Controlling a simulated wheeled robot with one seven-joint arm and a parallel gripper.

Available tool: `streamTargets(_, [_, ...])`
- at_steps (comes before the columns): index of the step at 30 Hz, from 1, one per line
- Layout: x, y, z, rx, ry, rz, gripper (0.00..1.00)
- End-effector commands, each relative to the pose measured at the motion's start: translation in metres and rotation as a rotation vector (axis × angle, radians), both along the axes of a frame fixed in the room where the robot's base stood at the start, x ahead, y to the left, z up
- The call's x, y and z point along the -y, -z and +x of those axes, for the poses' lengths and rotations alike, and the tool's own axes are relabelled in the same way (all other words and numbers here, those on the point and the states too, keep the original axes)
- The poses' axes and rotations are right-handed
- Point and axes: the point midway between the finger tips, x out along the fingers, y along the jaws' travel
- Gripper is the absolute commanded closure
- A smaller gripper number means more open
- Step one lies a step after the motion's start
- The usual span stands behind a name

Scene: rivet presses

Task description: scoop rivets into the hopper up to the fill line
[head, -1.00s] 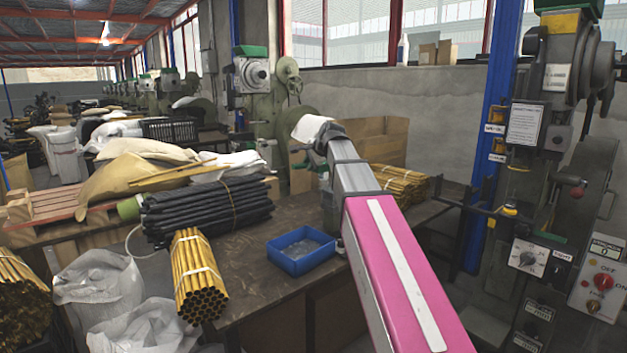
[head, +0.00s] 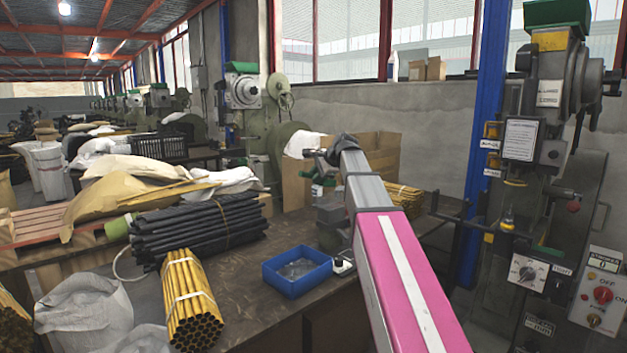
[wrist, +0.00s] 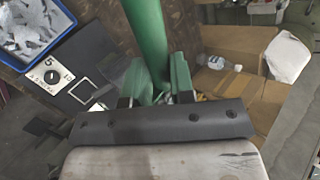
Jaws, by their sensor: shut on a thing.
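My gripper (wrist: 155,97) is shut on a green handle (wrist: 148,40) that runs up between its fingers in the wrist view. The handle's far end is out of frame, so I cannot tell if a scoop bowl is on it or holds rivets. A blue tray (head: 296,287) on the bench holds small grey pieces, likely rivets. Its corner (wrist: 67,22) also shows at the top left of the wrist view, left of the handle. A green hopper-like part (head: 556,13) tops the press at the right of the head view. No fill line is visible.
Tubes, black (head: 200,222) and yellow (head: 190,300), lie left of the tray. The grey press (head: 565,200) blocks the right.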

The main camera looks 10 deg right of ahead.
Motion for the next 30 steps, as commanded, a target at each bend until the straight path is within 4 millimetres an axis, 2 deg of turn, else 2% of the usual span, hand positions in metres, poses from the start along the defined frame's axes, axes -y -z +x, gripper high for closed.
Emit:
streamTargets(9, [0.017,-0.021,0.014,-0.153,0.001,0.21,1.0])
streamTargets(30, [0.054,-0.041,0.04,-0.421,0.0,0.581,1.0])
